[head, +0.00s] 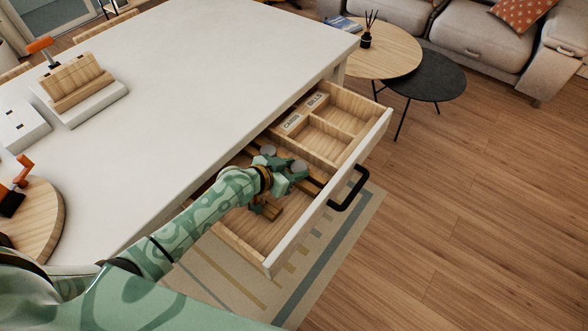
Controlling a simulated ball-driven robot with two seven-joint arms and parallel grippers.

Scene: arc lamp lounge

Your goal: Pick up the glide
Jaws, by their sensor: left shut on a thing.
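My left gripper (284,166) is down inside the open drawer (262,232), near its middle. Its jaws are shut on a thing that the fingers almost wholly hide. I see no glide apart from it, so I take this to be the glide, but its shape and colour are not clear. The drawer is light wood with a white front and a black handle (349,190). My right gripper is not in view.
Compartments at the drawer's far end bear the labels CARDS (292,122) and BILLS (315,100). The white table (215,85) overhangs the drawer's left side. A wooden holder (80,88) stands on the table. Wooden floor (460,230) is clear at the right.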

